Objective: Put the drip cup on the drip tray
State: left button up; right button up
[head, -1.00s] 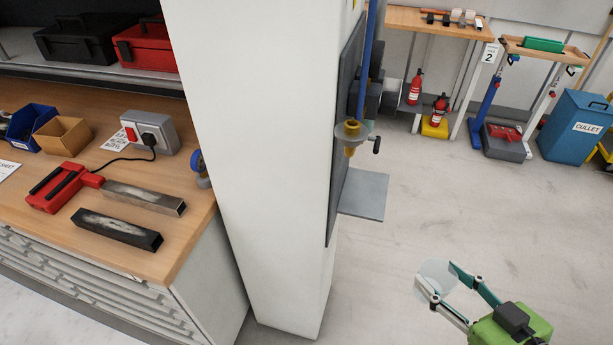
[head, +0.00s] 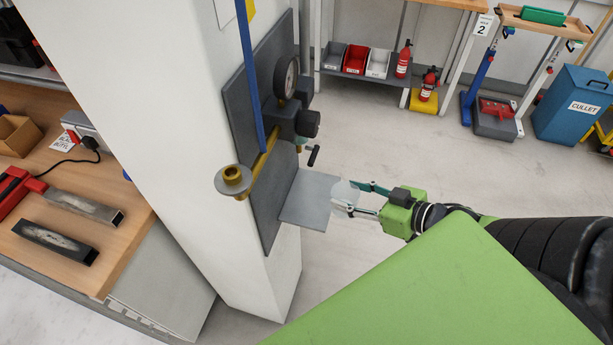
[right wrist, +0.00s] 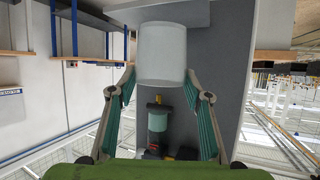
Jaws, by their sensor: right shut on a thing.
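The drip cup (head: 342,192) is a small translucent whitish cup, held between the fingertips of my right gripper (head: 352,200). In the head view it appears at the right edge of the drip tray (head: 304,203), a flat grey plate jutting from the wall panel. I cannot tell whether cup and tray touch. In the right wrist view the cup (right wrist: 162,50) sits between the two fingers of the gripper (right wrist: 160,82), which are shut on its sides. The tray's top looks bare. My left gripper is out of view.
A brass funnel (head: 233,180) and pipe, a gauge (head: 288,78) and a small black-handled tap (head: 313,156) stand out from the grey panel (head: 268,100) above the tray. A white column (head: 160,120) stands to the left.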

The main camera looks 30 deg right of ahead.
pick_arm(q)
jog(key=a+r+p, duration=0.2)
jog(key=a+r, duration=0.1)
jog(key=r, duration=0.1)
pick_arm(e)
jog(key=s+d+r, duration=0.2)
jog(key=d+r, duration=0.1)
jog(key=d, duration=0.6)
jog(key=w+a+b, duration=1.2)
jog(key=w+a, duration=0.1)
jog(key=w, duration=0.1)
jog(key=f, duration=0.6)
jog(key=shift+w+d+f+p, duration=0.1)
jog(key=shift+d+f+p, duration=0.15)
jog(key=shift+f+p, duration=0.15)
jog(key=shift+w+a+f, duration=0.15)
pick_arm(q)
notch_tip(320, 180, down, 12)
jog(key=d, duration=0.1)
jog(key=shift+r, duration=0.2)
pick_arm(e)
jog(key=shift+f, duration=0.2)
